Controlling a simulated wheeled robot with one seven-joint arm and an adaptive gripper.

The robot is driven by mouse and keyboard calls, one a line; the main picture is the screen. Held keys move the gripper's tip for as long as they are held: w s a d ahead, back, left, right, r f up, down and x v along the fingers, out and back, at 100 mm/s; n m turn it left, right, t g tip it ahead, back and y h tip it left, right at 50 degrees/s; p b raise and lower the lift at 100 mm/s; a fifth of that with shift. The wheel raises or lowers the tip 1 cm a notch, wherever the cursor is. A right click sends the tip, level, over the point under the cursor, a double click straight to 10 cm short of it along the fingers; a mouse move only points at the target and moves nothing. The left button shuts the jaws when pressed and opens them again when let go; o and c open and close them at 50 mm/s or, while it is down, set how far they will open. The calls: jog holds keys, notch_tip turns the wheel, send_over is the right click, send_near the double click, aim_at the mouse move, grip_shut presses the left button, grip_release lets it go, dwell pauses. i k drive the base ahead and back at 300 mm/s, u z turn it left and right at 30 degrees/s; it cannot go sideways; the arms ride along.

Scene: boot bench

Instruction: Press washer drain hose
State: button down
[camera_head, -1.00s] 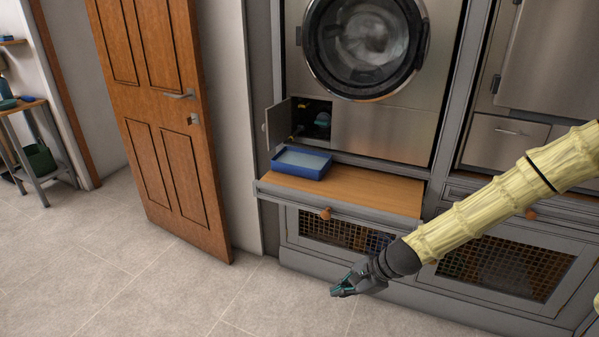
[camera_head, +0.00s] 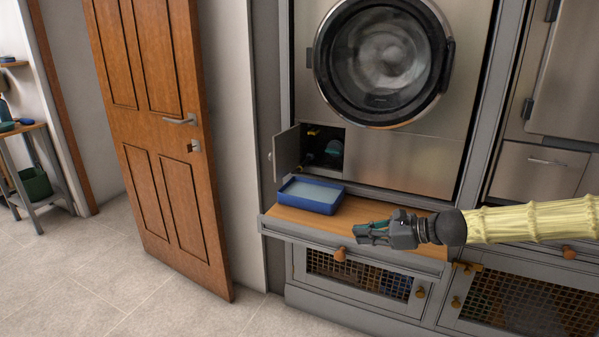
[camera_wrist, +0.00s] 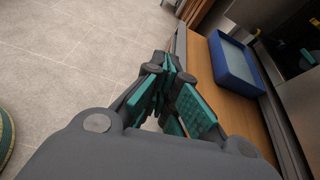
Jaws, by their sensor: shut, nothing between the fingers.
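The washer (camera_head: 400,160) stands at the back with its round door shut. At its lower left, a small service hatch (camera_head: 287,152) is swung open. Inside the dark recess are a teal round part (camera_head: 333,150) and a small yellow part (camera_head: 313,132); I cannot tell for sure which is the drain hose. My gripper (camera_head: 358,233) is shut and empty. It is over the front part of the wooden shelf, to the right of and nearer than the blue tray. In the wrist view the teal finger pads of my gripper (camera_wrist: 165,95) show, with the shelf beyond them.
A blue tray (camera_head: 308,206) with a pale inside sits on the wooden pull-out shelf (camera_head: 385,212) below the open hatch; it also shows in the wrist view (camera_wrist: 222,62). Mesh-fronted cabinets (camera_head: 345,300) are below. A wooden door (camera_head: 165,170) stands at left. Floor in front is free.

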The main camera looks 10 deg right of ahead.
aim_at(304, 164)
jog(key=z, duration=0.05)
jog(key=i, duration=1.15)
